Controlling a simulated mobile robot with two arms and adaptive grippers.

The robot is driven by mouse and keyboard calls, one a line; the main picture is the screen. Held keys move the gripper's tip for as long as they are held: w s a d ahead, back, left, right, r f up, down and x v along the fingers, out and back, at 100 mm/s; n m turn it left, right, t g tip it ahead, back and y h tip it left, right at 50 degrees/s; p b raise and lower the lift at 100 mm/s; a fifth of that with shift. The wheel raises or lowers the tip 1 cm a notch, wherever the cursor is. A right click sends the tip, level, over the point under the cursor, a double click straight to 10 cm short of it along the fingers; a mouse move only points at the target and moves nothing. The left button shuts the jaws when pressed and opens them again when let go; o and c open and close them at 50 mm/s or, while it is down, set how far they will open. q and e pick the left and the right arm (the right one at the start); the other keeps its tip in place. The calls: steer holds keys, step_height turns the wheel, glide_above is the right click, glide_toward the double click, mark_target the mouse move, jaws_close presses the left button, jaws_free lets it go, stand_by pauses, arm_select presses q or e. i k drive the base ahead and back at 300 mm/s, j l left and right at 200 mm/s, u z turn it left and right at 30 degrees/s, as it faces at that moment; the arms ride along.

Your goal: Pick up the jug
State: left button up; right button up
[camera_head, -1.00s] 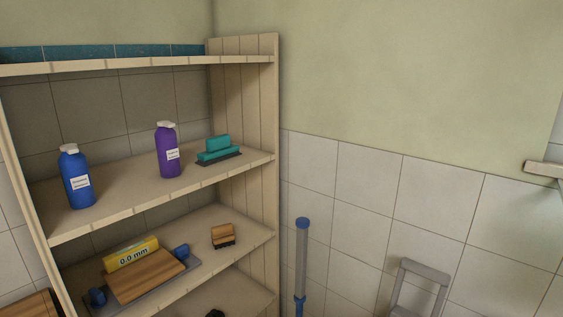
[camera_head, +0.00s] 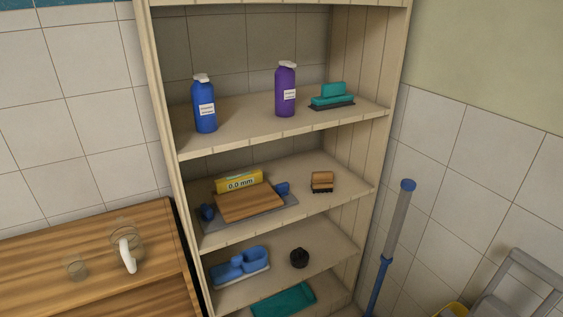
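A clear glass jug (camera_head: 125,245) with a white handle stands on the wooden counter (camera_head: 60,247) at the lower left. Its see-through body is hard to make out; the handle faces toward me. Neither of my grippers shows in the head view.
A tall shelf right of the counter holds a blue bottle (camera_head: 204,105), a purple bottle (camera_head: 285,90), a teal brush (camera_head: 332,97), a wooden board (camera_head: 249,203) and a blue caddy (camera_head: 240,265). A blue-ended pole (camera_head: 397,225) and a grey frame (camera_head: 522,285) stand at right.

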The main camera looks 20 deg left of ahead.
mark_target(127, 248)
steer(key=u, duration=1.8)
